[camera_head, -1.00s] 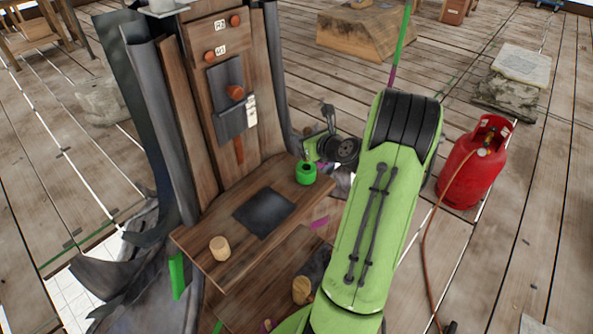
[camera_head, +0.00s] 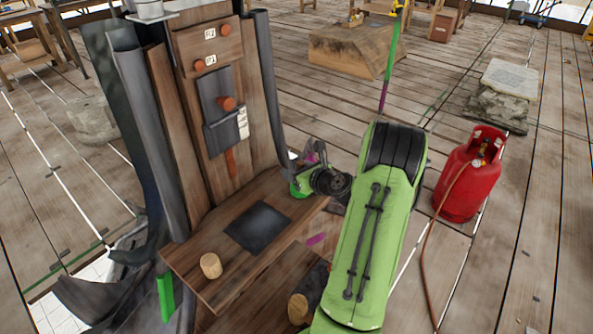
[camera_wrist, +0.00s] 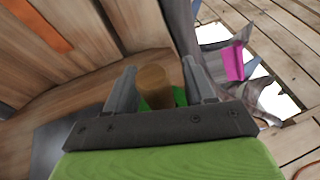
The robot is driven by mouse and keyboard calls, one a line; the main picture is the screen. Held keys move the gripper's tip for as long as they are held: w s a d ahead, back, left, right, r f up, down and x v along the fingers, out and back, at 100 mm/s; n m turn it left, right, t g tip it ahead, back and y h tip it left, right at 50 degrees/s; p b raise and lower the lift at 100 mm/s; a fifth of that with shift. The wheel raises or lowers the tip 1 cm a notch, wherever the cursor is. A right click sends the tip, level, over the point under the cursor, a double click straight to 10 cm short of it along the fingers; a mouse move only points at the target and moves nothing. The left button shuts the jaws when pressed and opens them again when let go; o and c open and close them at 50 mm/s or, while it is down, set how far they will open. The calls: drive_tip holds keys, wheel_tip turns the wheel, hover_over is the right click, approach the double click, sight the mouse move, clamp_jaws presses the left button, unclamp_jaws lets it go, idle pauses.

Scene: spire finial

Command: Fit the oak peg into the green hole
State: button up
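In the wrist view, a brown wooden peg (camera_wrist: 156,86) stands between the two fingers of my gripper (camera_wrist: 160,78). It lies close to the left finger; a narrow strip of green shows between it and the right finger. Whether both fingers press on it is unclear. This green part (camera_wrist: 180,97) lies just beyond the peg, but the hole's mouth is hidden, so I cannot tell if the peg is inside it. In the head view my gripper (camera_head: 318,182) is low at the right end of the wooden shelf (camera_head: 200,278), over the green holder (camera_head: 299,188).
A pale wooden peg (camera_head: 210,265) stands at the shelf's left front, near a dark square (camera_head: 257,227). Another round wooden piece (camera_head: 298,308) is lower down. The upright back panel (camera_head: 205,60) rises behind the shelf. A red gas bottle (camera_head: 467,178) stands to the right.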

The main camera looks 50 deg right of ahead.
drive_tip(key=shift+r, duration=0.1)
drive_tip(key=shift+s+r, duration=0.2)
drive_tip(key=shift+s, duration=0.1)
drive_tip(key=p+v, duration=0.2)
drive_tip(key=v, duration=0.9)
drive_tip(key=w+a+r+n+g+y, duration=0.1)
drive_tip(key=a+r+n+g+y, duration=0.15)
drive_tip(key=a+n, duration=0.9)
drive_tip(key=w+a+r+n+g+y, duration=0.2)
drive_tip(key=a+r+n+g, duration=0.15)
drive_tip(key=a+n, duration=0.75)
drive_tip(key=s+a+r+n+g+h, duration=0.1)
drive_tip(key=s+a+r+n, duration=0.1)
drive_tip(key=s+a+n, duration=0.2)
drive_tip(key=s+a+r+n+h, duration=0.1)
drive_tip(key=s+a+r+n, duration=0.2)
drive_tip(key=s+n, duration=0.7)
drive_tip(key=shift+s+a+n+g, duration=0.4)
drive_tip(key=shift+a+n, duration=0.35)
drive_tip(key=shift+a, duration=0.3)
